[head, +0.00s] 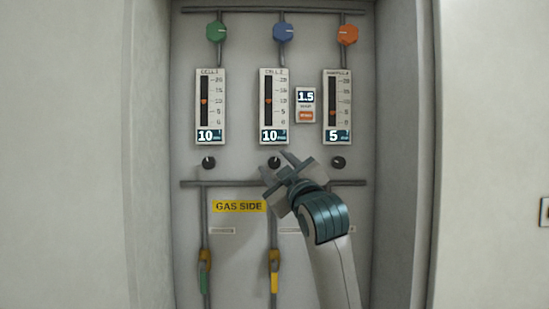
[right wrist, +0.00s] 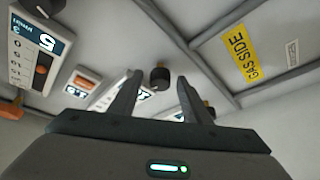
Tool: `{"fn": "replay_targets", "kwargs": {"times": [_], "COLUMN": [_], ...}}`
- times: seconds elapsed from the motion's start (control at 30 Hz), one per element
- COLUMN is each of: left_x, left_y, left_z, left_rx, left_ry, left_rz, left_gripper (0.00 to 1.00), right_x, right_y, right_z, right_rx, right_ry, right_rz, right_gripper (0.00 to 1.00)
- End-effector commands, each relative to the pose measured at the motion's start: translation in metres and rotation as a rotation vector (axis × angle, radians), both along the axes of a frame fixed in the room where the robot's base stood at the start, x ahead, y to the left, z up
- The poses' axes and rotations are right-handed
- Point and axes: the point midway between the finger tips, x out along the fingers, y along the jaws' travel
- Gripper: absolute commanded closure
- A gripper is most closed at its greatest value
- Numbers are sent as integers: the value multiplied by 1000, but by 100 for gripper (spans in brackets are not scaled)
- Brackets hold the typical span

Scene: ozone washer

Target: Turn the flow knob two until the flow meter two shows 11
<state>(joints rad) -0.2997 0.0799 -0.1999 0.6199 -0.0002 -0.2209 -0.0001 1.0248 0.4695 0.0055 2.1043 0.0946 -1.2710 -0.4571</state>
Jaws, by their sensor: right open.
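Flow meter two (head: 273,105), the middle panel marked CELL 2, shows 10 on its display. Flow knob two (head: 274,162) is the small black knob below it, partly covered by my gripper in the head view. My right gripper (head: 281,168) is open at this knob, with its fingers pointing at the panel. In the right wrist view, the black knob (right wrist: 160,78) appears between the two open fingertips. I cannot tell whether a finger touches it. My left gripper is not in view.
Flow meter one (head: 210,105) shows 10 and the right meter (head: 337,105) shows 5, with black knobs (head: 208,162) (head: 338,162) below. A small 1.5 display (head: 306,97) sits between meters. A horizontal pipe (head: 230,184) runs below the knobs. Recess walls stand on both sides.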

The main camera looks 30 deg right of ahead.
Motion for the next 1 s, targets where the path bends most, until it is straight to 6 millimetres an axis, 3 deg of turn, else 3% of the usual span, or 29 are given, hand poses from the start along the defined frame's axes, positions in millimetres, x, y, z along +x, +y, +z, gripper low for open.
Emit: {"fn": "replay_targets", "kwargs": {"times": [0.2, 0.5, 0.67, 1.0], "left_x": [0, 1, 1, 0], "left_y": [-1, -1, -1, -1], "left_z": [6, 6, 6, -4], "left_rx": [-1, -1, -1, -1], "left_ry": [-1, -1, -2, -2], "left_rz": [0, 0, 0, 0], "left_gripper": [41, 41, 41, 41], "right_x": [12, 13, 13, 14], "right_y": [-3, -3, -3, -1], "right_z": [4, 4, 4, 1], "right_rx": [1, 0, 0, 93], "right_ry": [0, -1, 0, -56], "right_rz": [1, 1, 1, 4], "right_gripper": [56, 56, 95, 96]}}
